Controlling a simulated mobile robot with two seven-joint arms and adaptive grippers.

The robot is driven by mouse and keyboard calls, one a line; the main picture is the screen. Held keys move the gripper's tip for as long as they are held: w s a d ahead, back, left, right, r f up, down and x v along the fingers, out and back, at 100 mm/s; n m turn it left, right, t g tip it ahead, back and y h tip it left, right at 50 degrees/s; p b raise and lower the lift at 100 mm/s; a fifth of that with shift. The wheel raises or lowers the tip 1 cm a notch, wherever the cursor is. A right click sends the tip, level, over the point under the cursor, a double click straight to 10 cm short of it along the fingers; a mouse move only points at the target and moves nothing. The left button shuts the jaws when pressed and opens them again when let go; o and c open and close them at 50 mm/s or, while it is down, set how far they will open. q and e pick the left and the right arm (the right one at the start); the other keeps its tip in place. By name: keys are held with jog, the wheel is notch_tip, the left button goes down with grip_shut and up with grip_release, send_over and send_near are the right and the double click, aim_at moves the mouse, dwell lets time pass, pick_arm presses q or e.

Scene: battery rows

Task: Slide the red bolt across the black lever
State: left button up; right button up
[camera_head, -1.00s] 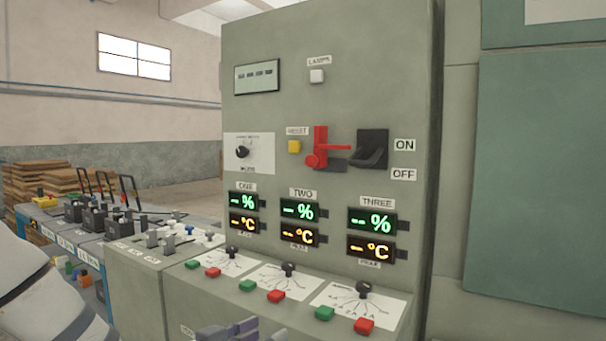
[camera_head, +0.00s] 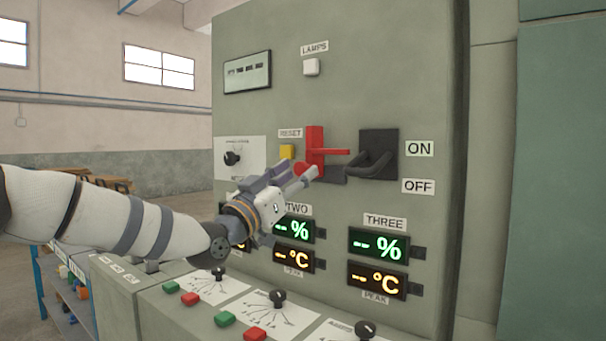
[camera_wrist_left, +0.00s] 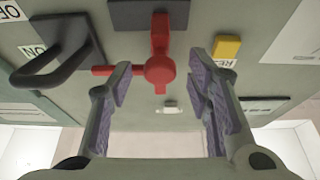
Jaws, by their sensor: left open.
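The red bolt (camera_head: 316,146) is mounted upright on the grey cabinet, with a thin red rod pointing right toward the black lever (camera_head: 378,158). The black lever sits on a dark plate beside the ON and OFF labels. My left gripper (camera_head: 309,178) is in front of the bolt's round lower knob and hides part of it. In the left wrist view the open fingers (camera_wrist_left: 165,82) stand either side of the red knob (camera_wrist_left: 160,68), and nothing is seen held. The black lever also shows there (camera_wrist_left: 55,60), upside down. My right gripper is not in view.
A yellow reset button (camera_head: 287,152) is just left of the bolt. Green and orange displays (camera_head: 378,244) are below. A sloped desk with knobs and red and green buttons (camera_head: 225,319) juts out at the bottom. A white lamp button (camera_head: 311,67) is above.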

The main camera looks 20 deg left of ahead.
pick_arm(q)
jog(key=shift+x, duration=1.2)
jog(key=shift+r, duration=0.1)
grip_shut()
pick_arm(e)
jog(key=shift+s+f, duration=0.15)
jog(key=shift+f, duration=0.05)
